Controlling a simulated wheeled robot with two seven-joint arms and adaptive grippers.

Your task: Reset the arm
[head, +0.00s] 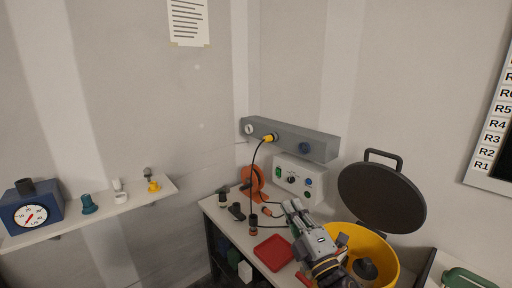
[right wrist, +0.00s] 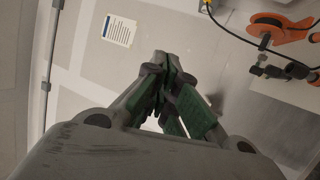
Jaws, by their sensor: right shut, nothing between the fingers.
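My right gripper (head: 295,208) is in the head view, over the bench between the red tray and the yellow bin. Its fingers point up and to the left. In the right wrist view its fingers (right wrist: 168,62) meet at the tips, shut with nothing between them. The wall and the posted sheet (right wrist: 119,30) show beyond them. My left gripper is in neither view.
A yellow bin (head: 384,257) with its dark lid (head: 382,198) raised stands at the right. A red tray (head: 273,252), an orange reel (head: 252,180) and a control box (head: 298,178) are on the bench. A wall shelf (head: 110,207) is at the left.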

